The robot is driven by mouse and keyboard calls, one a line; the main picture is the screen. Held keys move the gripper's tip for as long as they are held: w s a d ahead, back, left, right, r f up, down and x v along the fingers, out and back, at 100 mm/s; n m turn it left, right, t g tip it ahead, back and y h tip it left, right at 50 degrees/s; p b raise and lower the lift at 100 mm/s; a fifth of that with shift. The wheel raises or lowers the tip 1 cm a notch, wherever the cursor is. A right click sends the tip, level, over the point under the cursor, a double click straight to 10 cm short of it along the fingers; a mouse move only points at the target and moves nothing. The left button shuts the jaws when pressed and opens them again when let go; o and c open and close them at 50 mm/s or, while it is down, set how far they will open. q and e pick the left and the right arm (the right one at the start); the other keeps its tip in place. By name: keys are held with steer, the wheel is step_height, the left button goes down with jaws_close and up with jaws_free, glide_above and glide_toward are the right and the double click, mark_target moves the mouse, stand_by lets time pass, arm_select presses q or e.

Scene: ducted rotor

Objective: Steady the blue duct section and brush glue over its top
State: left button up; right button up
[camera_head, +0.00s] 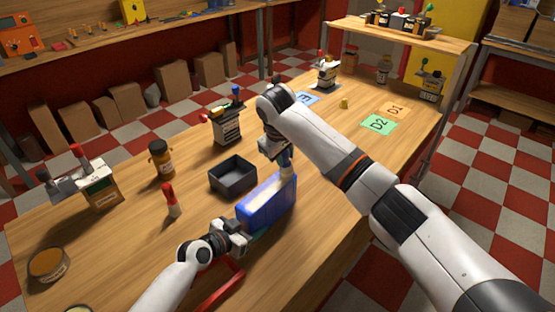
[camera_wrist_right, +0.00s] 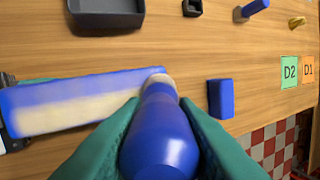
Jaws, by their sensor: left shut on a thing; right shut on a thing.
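The blue duct section (camera_head: 268,206) stands on the table in front of me. It also shows in the right wrist view (camera_wrist_right: 100,82), with a cream layer along much of its top. My left gripper (camera_head: 236,236) is shut on its near end. My right gripper (camera_head: 280,152) is over the far end, shut on a brush. In the right wrist view its green fingers (camera_wrist_right: 160,104) clasp the blue brush handle (camera_wrist_right: 160,140). The pale brush tip (camera_wrist_right: 158,80) is at the top of the duct's far end; the handle partly hides the contact.
A dark open tray (camera_head: 233,178) stands close behind the duct. A red-capped bottle (camera_head: 171,202) and an amber jar (camera_head: 162,160) stand to the left. A blue block (camera_wrist_right: 221,98) lies right of the brush. Cards D2 (camera_head: 379,124) and D1 (camera_head: 396,109) lie farther right.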

steer(key=shift+w+d, duration=1.35)
steer(key=shift+w, duration=0.1)
steer(key=shift+w+d+f, duration=0.1)
steer(key=shift+w+f, duration=0.1)
steer(key=shift+f, duration=0.15)
steer(key=shift+s+a+f, duration=0.1)
steer(key=shift+s+a, duration=0.15)
steer(key=shift+s, duration=0.05)
steer(key=s+a+r, duration=0.1)
steer(key=s, duration=0.1)
steer(key=s+a+r, duration=0.1)
steer(key=s+a, duration=0.1)
steer(key=shift+a+r, duration=0.1)
steer(key=shift+a, duration=0.1)
jaws_close()
steer(key=shift+s+a+f, duration=0.2)
steer(key=shift+s+a, duration=1.6)
steer(key=shift+s, duration=0.15)
steer(key=shift+s+a+f, duration=0.15)
steer(key=shift+s+a, duration=1.65)
steer(key=shift+s, duration=0.15)
step_height(320, 180, up, 7)
steer(key=shift+s+a+r, duration=0.2)
